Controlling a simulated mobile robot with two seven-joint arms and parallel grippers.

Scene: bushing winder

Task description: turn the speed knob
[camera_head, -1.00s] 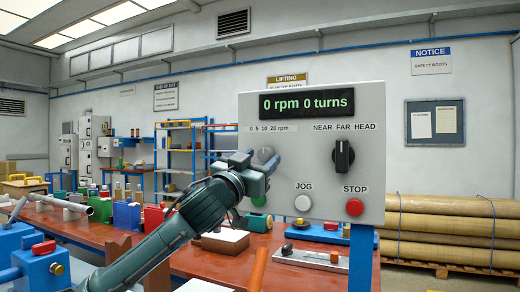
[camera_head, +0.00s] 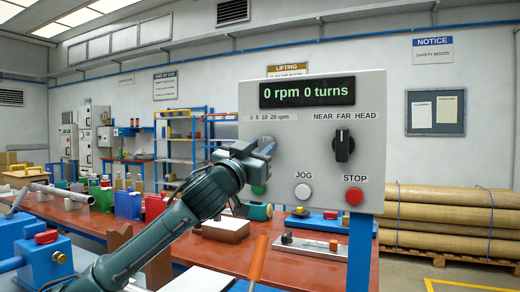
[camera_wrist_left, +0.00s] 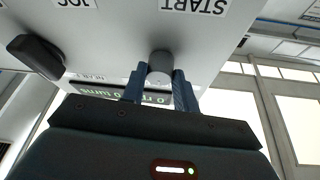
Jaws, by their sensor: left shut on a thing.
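The grey control panel (camera_head: 300,184) carries a display (camera_head: 307,92) reading "0 rpm 0 turns". The speed knob sits under the "0 5 10 20 rpm" scale (camera_head: 273,117). In the head view my left gripper (camera_head: 262,150) covers most of the knob. In the left wrist view the grey round knob (camera_wrist_left: 160,65) is between the two fingers of my left gripper (camera_wrist_left: 159,84), which is shut on it. The knob's pointer setting cannot be made out. My right gripper is not in view.
A black selector knob (camera_head: 343,147), a white JOG button (camera_head: 302,191) and a red STOP button (camera_head: 353,195) are on the panel. A green button (camera_head: 259,189) is partly hidden below my gripper. The red-brown bench (camera_head: 215,258) holds several parts.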

